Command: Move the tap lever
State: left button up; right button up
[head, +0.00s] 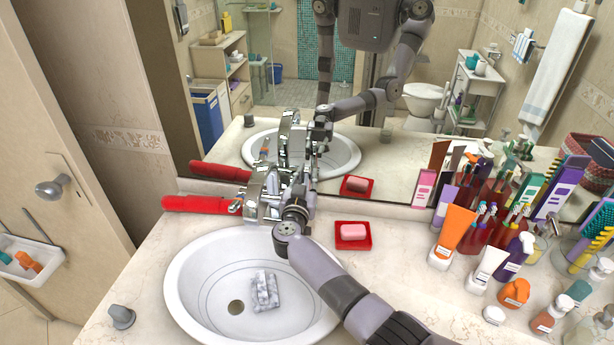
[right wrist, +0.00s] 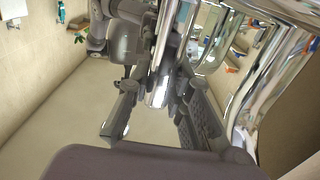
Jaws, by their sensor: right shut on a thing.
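The chrome tap (head: 256,196) stands at the back rim of the white basin (head: 186,300). My right gripper (head: 290,187) is at the tap's upper right side, its arm reaching over the basin's right edge. In the right wrist view a shiny chrome lever (right wrist: 158,93) lies between the two dark fingers of the right gripper (right wrist: 163,108), which is shut on it. The gripper and wrist hide part of the tap in the head view. More curved chrome of the tap (right wrist: 268,75) fills the right of the wrist view. My left gripper is not in view.
A tool with long red handles (head: 200,204) lies left of the tap, close to it. A pink soap in a red dish (head: 353,242) is right of my arm. Several bottles and tubes, including an orange tube (head: 455,230), crowd the counter's right. A mirror (head: 400,160) stands behind.

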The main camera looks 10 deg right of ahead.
grip_shut()
jog(key=shift+s+f+t+b, duration=0.25)
jog(key=shift+t+b, duration=0.05)
jog(key=shift+b, duration=0.25)
jog(key=s+t+b, duration=0.1)
jog(key=b, duration=0.2)
jog(key=s+a+t+h+b, duration=0.1)
jog(key=b, duration=0.2)
jog(key=s+f+t+h+b, duration=0.1)
jog(key=t+b, duration=0.1)
jog(key=b, duration=0.2)
jog(key=shift+s+a+f, duration=0.1)
jog(key=shift+s+a, duration=0.1)
jog(key=shift+a, duration=0.1)
jog(key=shift+s+t, duration=0.15)
jog(key=shift+t, duration=0.15)
jog(key=shift+a+r, duration=0.1)
jog(key=shift+r, duration=0.1)
